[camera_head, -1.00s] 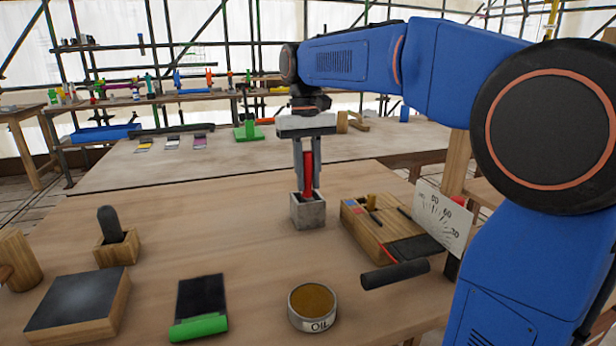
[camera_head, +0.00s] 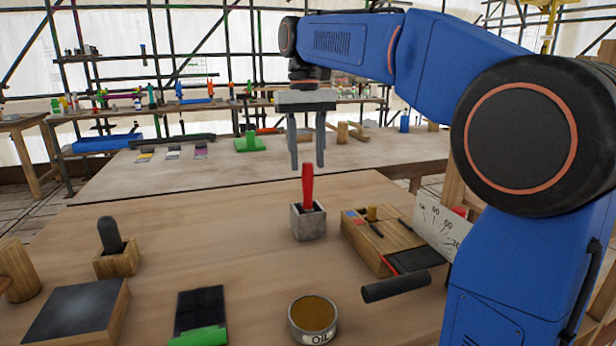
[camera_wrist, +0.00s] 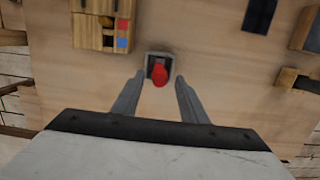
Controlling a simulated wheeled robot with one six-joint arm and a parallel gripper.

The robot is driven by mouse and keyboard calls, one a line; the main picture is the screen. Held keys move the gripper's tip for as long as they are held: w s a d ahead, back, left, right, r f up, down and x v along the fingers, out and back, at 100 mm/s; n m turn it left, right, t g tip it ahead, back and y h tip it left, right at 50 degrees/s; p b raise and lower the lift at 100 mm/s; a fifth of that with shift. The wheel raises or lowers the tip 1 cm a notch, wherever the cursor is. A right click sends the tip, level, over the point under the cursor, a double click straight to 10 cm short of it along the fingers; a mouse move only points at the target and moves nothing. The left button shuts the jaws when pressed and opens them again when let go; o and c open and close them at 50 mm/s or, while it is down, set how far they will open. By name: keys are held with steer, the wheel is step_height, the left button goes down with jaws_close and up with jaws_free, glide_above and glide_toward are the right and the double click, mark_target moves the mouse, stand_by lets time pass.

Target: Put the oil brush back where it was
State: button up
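The oil brush (camera_head: 308,187), seen as a red handle, stands nearly upright in a small grey square holder (camera_head: 308,223) on the wooden bench. Its lower end is hidden inside the holder. My gripper (camera_head: 307,166) is open and empty just above the handle, its two fingers apart and clear of it. In the wrist view the red handle (camera_wrist: 160,76) shows in the grey holder (camera_wrist: 151,58), beyond the fingertips of my gripper (camera_wrist: 158,78). A round tin marked OIL (camera_head: 312,318) stands nearer on the bench.
Right of the holder is a wooden tool box (camera_head: 375,240) with a dark roller (camera_head: 396,287) before it and a dial card (camera_head: 440,225) behind. Left are a wooden block with a dark grip (camera_head: 117,258), a dark-topped block (camera_head: 75,312) and a green-edged pad (camera_head: 201,315).

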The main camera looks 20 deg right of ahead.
steer(key=shift+w+r, duration=0.15)
steer(key=shift+r, duration=0.95)
steer(key=shift+w+r, duration=0.1)
steer(key=shift+r, duration=0.95)
